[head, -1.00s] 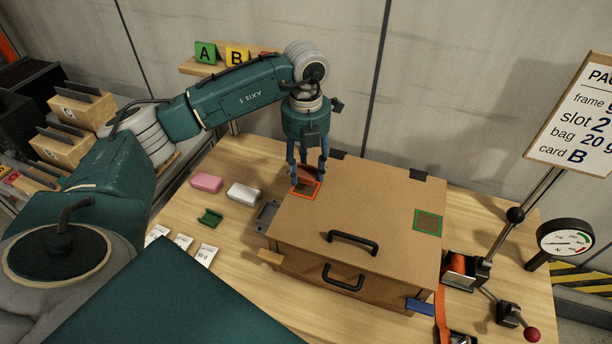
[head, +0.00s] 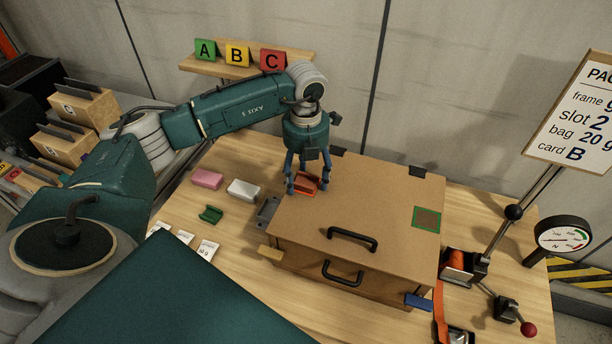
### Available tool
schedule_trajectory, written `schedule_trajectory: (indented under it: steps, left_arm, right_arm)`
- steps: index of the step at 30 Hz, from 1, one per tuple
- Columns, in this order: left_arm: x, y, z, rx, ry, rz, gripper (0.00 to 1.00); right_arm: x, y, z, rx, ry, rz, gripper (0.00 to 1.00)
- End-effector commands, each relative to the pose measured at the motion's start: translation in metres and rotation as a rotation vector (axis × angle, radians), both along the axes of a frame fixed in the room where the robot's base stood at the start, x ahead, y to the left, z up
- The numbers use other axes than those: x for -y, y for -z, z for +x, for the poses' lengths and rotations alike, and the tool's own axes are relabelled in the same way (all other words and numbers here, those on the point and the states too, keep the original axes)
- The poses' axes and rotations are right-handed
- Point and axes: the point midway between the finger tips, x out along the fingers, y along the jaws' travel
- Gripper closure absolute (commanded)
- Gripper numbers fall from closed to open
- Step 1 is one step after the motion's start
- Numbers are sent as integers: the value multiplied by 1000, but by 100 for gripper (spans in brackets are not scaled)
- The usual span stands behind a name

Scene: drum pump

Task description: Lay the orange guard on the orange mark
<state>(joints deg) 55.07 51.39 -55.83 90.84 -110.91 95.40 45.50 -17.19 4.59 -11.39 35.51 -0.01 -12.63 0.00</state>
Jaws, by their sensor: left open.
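The orange guard (head: 306,184) lies on the cardboard-coloured box top (head: 385,205), at its far left corner, where the orange mark is. The guard and the fingers cover most of the mark, so I cannot tell how exactly they line up. My left gripper (head: 306,187) points down with its fingers open, one on each side of the guard. I cannot tell whether the fingers touch it. My right gripper is not in view.
A green-outlined mark (head: 427,219) is at the box top's right. Black handles (head: 352,237) stand at the front. A green guard (head: 210,214), a pink block (head: 207,179) and a white block (head: 243,190) lie left on the table. A gauge (head: 563,237) stands right.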

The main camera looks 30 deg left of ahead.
Motion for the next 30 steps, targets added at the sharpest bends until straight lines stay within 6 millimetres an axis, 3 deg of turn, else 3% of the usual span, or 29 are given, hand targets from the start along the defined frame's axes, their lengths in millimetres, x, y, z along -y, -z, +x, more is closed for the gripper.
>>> schedule_trajectory:
  steps: [4, 8, 21, 30]
  left_arm:
    - [0, -6, 0, 1, 0, 0, 37]
    - [0, -20, 2, 5, 1, 1, 37]
    - [0, -108, 1, 4, 1, -1, 37]
    - [0, -124, 0, -1, 0, 0, 37]
  right_arm:
    - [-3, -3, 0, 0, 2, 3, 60]
    - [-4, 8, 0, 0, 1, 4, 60]
    - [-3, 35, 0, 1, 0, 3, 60]
    - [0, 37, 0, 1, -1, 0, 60]
